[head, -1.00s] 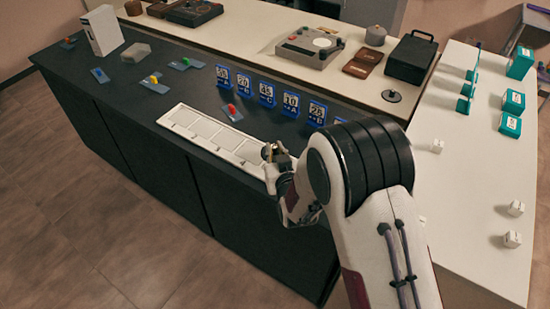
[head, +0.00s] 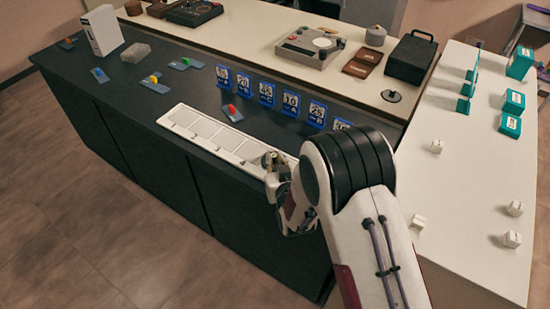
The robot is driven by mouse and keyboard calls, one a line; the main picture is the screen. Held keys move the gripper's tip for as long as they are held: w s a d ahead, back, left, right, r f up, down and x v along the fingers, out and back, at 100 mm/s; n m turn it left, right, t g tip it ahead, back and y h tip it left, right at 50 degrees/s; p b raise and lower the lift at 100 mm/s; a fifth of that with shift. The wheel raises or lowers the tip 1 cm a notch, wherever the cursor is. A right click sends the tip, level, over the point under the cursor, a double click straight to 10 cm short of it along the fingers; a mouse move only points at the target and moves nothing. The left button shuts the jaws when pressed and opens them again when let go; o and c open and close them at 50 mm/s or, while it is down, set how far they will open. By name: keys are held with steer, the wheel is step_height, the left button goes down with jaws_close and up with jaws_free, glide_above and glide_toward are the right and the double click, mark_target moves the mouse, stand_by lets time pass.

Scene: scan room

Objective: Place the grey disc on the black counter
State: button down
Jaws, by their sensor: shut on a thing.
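The black counter (head: 120,88) runs across the left and middle, with a long pale tray of flat cells (head: 205,131) along its front edge. My gripper (head: 272,163) is over the front edge of this counter, near the right end of the tray. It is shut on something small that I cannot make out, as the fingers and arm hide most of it. I cannot tell whether that is the grey disc. A dark grey round piece with a small knob (head: 391,96) lies on the white counter, apart from my gripper.
Several blue number signs (head: 266,93) stand in a row behind the tray. A red-topped blue piece (head: 232,112) lies beside them. A white box (head: 102,31) stands at the back left. The white counter (head: 465,195) at right holds small white cubes and teal boxes.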

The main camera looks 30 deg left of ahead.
steer(key=shift+f, duration=0.4)
steer(key=c, duration=2)
jaws_free()
steer(key=shift+r, duration=0.1)
steer(key=shift+r, duration=0.35)
steer(key=shift+s+d+r, duration=0.15)
steer(key=shift+v, duration=5.8)
